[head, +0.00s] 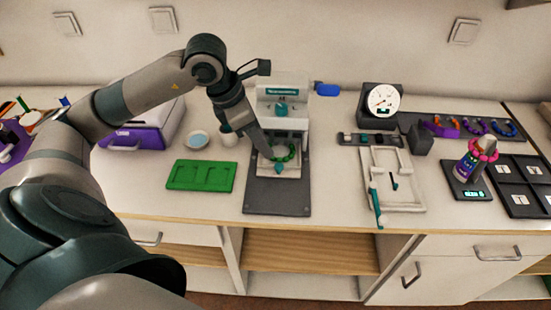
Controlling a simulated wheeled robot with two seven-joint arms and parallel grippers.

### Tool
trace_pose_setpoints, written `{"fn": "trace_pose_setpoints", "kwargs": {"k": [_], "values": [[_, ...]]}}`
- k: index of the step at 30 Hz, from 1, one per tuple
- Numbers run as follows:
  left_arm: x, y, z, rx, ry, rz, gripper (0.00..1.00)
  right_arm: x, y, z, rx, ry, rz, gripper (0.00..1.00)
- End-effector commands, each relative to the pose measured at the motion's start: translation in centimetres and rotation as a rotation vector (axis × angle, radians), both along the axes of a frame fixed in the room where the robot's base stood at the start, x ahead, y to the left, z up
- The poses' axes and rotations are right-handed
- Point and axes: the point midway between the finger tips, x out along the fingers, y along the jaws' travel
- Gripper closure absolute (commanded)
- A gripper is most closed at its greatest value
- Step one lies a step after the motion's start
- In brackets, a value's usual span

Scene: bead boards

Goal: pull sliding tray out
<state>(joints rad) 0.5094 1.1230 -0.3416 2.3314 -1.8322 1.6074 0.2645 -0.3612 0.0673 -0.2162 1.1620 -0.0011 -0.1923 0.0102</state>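A white device (283,97) with a teal label and a teal knob stands at the back of a dark grey base plate (278,207). Its pale sliding tray (294,172) lies low at the front, with a green bead ring (291,152) on it and a small teal knob (278,169) at its front edge. My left gripper (268,156) reaches down from the upper left to the tray, just left of the bead ring and close to the front knob. Its fingertips are small and partly hidden, so I cannot tell if they touch the knob. My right gripper is out of view.
A green board (201,175) lies left of the base plate, with a white cup (229,138) and a bowl (197,140) behind it. A white frame with a teal lever (375,208) stands to the right. The counter in front of the base plate is a narrow clear strip.

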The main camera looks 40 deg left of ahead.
Motion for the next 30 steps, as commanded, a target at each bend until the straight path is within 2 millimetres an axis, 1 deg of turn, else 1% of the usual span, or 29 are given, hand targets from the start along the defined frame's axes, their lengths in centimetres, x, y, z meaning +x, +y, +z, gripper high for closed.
{"fn": "trace_pose_setpoints", "kwargs": {"k": [1,9,15,21,30], "values": [[0.2,-0.3,-0.9,-0.003,0.003,-0.001,0.63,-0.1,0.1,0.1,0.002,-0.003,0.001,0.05],[1.7,-1.4,-5.2,-0.002,0.004,-0.001,0.63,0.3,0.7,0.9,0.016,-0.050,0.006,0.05],[2.5,-1.9,-7.6,-0.001,0.002,0.000,0.63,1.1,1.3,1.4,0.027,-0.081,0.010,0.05],[2.9,-2.1,-8.6,0.000,-0.001,-0.001,0.63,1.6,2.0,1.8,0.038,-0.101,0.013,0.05],[2.9,-2.1,-8.7,0.000,-0.001,-0.001,0.63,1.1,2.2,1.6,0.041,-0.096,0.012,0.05]]}}
